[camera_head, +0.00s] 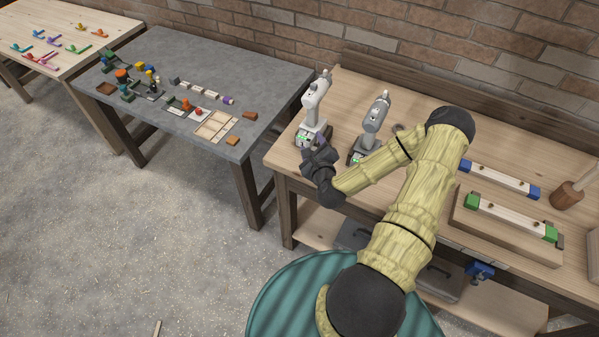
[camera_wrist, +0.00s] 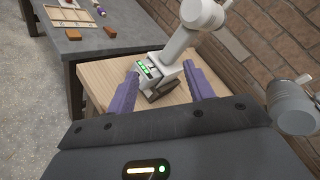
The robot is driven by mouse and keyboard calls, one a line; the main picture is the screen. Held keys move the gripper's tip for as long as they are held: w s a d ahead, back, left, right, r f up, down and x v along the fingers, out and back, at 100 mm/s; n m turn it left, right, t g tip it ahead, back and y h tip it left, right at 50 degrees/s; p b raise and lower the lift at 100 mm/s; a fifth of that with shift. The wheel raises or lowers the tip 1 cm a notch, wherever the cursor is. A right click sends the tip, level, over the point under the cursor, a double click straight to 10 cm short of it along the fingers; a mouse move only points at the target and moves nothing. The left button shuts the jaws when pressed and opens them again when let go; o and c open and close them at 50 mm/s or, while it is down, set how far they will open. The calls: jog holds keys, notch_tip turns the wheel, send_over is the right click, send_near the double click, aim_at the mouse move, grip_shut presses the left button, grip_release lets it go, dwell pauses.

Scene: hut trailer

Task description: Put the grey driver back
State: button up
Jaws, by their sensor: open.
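Two drivers stand upright, side by side, on the wooden workbench (camera_head: 340,100). The left one is a pale, whitish driver (camera_head: 314,98), with green lights on its foot. It also shows in the wrist view (camera_wrist: 203,15). The right one is the darker grey driver (camera_head: 376,115), also with a green light at its foot; it shows at the right edge of the wrist view (camera_wrist: 290,100). My gripper (camera_head: 312,146) is open at the pale driver's foot. In the wrist view its purple fingers (camera_wrist: 161,72) lie on either side of that foot; contact cannot be told.
A grey table (camera_head: 255,75) with small parts stands left, across a gap. A brick wall runs behind.

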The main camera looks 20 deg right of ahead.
jog(key=s+a+r+n+g+y, duration=0.1)
jog(key=s+a+n+g+y, duration=0.25)
jog(key=n, duration=0.55)
jog(key=s+a+r+n+g+y, duration=0.1)
jog(key=a+n+g+y, duration=0.1)
jog(key=a+n+g, duration=0.5)
jog(key=s+a+r+n+g+h, duration=0.2)
jog(key=s+r+n, duration=1.1)
jog(key=s+r, duration=0.1)
jog(key=shift+s+a+r+h, duration=0.15)
jog(key=shift+s+r+h, duration=0.15)
jog(key=shift+s, duration=0.3)
jog(key=shift+g, duration=0.25)
